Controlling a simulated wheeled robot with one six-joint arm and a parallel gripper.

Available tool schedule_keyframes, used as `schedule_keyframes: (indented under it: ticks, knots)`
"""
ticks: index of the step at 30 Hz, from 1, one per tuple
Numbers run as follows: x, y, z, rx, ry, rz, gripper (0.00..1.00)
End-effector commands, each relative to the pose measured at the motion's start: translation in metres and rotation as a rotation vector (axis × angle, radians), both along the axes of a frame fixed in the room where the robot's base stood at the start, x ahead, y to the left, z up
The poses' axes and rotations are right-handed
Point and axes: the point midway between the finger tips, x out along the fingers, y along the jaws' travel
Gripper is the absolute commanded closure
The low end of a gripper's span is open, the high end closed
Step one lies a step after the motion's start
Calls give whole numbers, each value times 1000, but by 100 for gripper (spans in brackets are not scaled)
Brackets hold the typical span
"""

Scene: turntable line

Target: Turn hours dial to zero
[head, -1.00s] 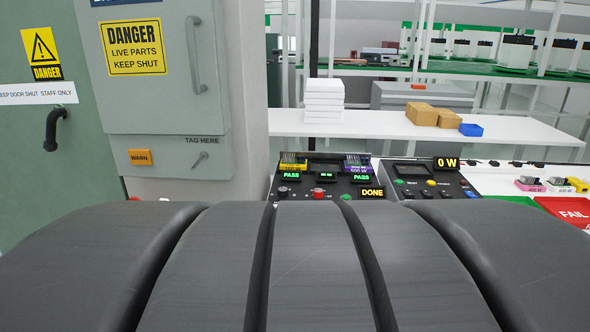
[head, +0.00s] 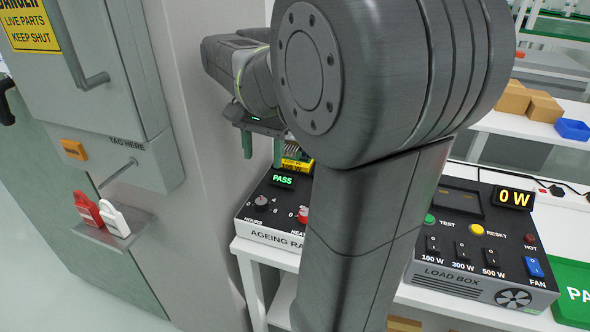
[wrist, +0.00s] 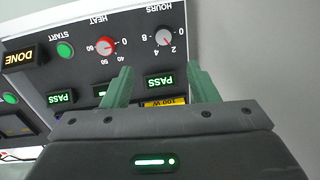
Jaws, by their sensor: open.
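The hours dial (head: 261,200) is a dark grey knob at the left of the ageing rack panel (head: 258,224). In the wrist view the hours dial (wrist: 163,38) appears upside down, its scale numbers around it; its exact setting is too small to read surely. My gripper (wrist: 158,76) is open and empty, its two green fingers apart, with the dial beyond the gap between the tips. In the head view my gripper (head: 262,142) hangs above and behind the dial, apart from it. My arm hides the panel's right part.
A red heat dial (wrist: 105,46) sits beside the hours dial, near a green start button (wrist: 65,49). Lit PASS displays (wrist: 159,82) lie near the fingers. The grey cabinet (head: 120,85) stands close at left. The load box (head: 470,270) is at right.

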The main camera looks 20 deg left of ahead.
Motion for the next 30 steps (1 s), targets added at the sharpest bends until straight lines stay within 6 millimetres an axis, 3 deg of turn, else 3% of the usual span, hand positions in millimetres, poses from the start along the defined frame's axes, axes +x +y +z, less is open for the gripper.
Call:
schedule_keyframes:
  ticks: [3,7,21,30]
  knots:
    - [-1,9,1,-1,3,-2,47]
    - [-1,9,-12,-2,6,-4,47]
    - [-1,14,-106,-3,6,-3,47]
    - [0,16,-133,0,2,-3,47]
